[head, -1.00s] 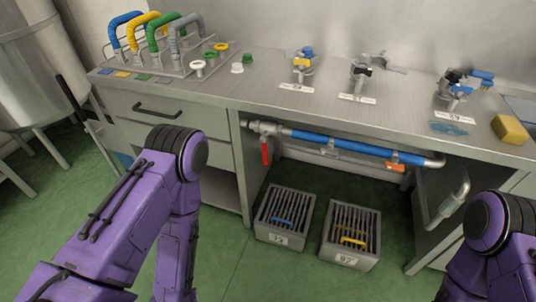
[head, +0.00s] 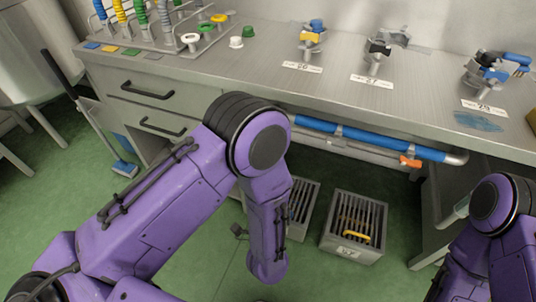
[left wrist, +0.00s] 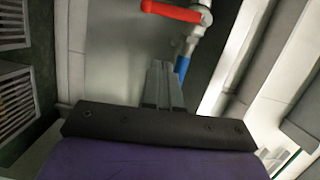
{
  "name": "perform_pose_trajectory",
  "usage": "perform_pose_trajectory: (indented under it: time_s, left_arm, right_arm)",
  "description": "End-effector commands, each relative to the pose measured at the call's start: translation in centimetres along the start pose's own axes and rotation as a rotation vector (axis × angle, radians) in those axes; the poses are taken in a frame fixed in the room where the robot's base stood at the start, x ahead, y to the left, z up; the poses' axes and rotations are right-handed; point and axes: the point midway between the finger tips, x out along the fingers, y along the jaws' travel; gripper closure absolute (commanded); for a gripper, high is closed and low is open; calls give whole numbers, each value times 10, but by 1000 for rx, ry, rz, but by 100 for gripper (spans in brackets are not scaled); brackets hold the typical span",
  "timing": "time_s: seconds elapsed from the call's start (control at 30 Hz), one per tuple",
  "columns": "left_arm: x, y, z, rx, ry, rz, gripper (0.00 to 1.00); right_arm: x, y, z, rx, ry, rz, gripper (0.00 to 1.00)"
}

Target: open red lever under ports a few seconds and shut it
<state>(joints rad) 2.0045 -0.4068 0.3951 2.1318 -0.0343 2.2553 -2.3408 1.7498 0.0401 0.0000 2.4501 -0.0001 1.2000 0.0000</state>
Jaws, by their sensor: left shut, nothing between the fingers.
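The red lever (left wrist: 172,12) shows at the top of the left wrist view, on a metal valve (left wrist: 200,18) at the end of a blue pipe (left wrist: 182,66). The lever lies across the line of the pipe. In the head view my left arm hides the lever and valve, while the blue pipe (head: 370,140) shows under the worktop. My left gripper (left wrist: 160,70) is shut and empty, its tips below the lever in the picture and apart from it. My right gripper is out of view; only its arm shows at right.
Above the pipe, the worktop (head: 260,75) carries small taps (head: 312,38) with number labels. A drawer unit (head: 120,95) stands left of the pipe.

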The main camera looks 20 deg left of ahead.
Motion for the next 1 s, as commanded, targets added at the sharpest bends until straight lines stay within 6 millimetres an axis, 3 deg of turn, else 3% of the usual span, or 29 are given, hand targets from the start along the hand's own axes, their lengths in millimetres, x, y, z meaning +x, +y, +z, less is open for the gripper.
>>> perform_pose_trajectory:
  time_s: [0.2,0.57,0.6,0.8,1.0]
  left_arm:
    - [25,-7,-1,20,-5,-13,100]
    - [104,0,2,15,-9,-10,100]
    - [108,-1,9,17,-10,-9,100]
    - [125,-3,26,18,-6,-9,100]
    - [128,-4,28,20,-3,-8,100]
  right_arm:
    - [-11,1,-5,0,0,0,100]
    - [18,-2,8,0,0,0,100]
    - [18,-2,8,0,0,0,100]
    - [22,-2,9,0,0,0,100]
    - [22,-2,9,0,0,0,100]
